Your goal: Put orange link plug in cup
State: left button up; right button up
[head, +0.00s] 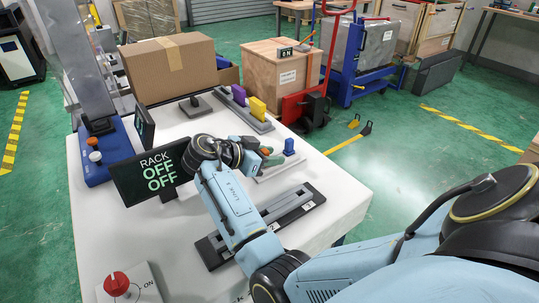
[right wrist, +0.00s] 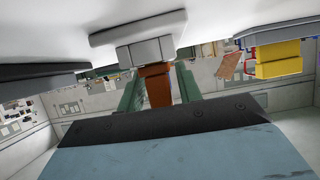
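The orange link plug (head: 266,151) stands at a small white plate (head: 270,176) on the table, left of a blue plug (head: 289,146). In the right wrist view the orange plug (right wrist: 157,88) meets a grey block (right wrist: 145,53) on the plate. My right gripper (right wrist: 160,90) is at the plug, its two green fingers on either side. A narrow gap seems to show beside the right finger, so it looks open around the plug. My arm partly hides the plate. My left gripper is not in view. I cannot clearly identify a cup.
A dark sign reading RACK OFF OFF (head: 155,172) stands left of my right wrist. A slotted dark rail (head: 295,203) lies in front. Purple (head: 238,95) and yellow (head: 258,108) plugs stand on a grey strip behind. A cardboard box (head: 170,66) sits at the back left.

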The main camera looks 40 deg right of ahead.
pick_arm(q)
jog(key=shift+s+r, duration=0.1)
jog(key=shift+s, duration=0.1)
pick_arm(e)
jog(key=shift+o, duration=0.3)
jog(key=shift+r, duration=0.15)
jog(key=v, duration=0.6)
jog(key=shift+a+r+p, duration=0.15)
jog(key=shift+a+p, duration=0.1)
jog(key=shift+p, duration=0.05)
jog(key=shift+a+r, duration=0.2)
jog(key=shift+a, duration=0.2)
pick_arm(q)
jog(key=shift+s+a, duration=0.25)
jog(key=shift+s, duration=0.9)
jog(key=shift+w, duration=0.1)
